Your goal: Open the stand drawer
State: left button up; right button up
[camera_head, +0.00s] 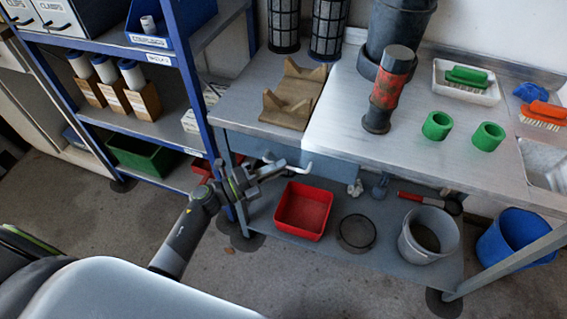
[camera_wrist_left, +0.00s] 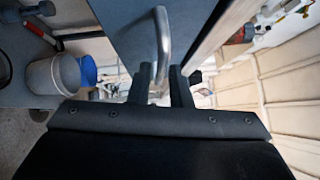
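The stand drawer (camera_head: 341,169) has a blue-grey front under the left part of the metal worktop and looks shut. In the left wrist view its front (camera_wrist_left: 122,28) carries a curved metal handle (camera_wrist_left: 163,45). My left gripper (camera_head: 284,166) is in front of the drawer, beside the pale handle end (camera_head: 308,169). In the left wrist view, the left gripper (camera_wrist_left: 161,82) has its two fingers apart, with the handle's lower end lying between them. Whether the fingers touch the handle cannot be told. My right gripper is not in view.
On the lower shelf are a red bin (camera_head: 303,211), a dark round lid (camera_head: 355,232) and a grey bucket (camera_head: 428,237). A blue shelving rack (camera_head: 187,75) stands close on the left. A wooden cradle (camera_head: 292,96) sits on the worktop above.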

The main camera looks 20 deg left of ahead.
pick_arm(q)
jog(key=shift+x, duration=1.05)
grip_shut()
jog(key=shift+s, duration=0.1)
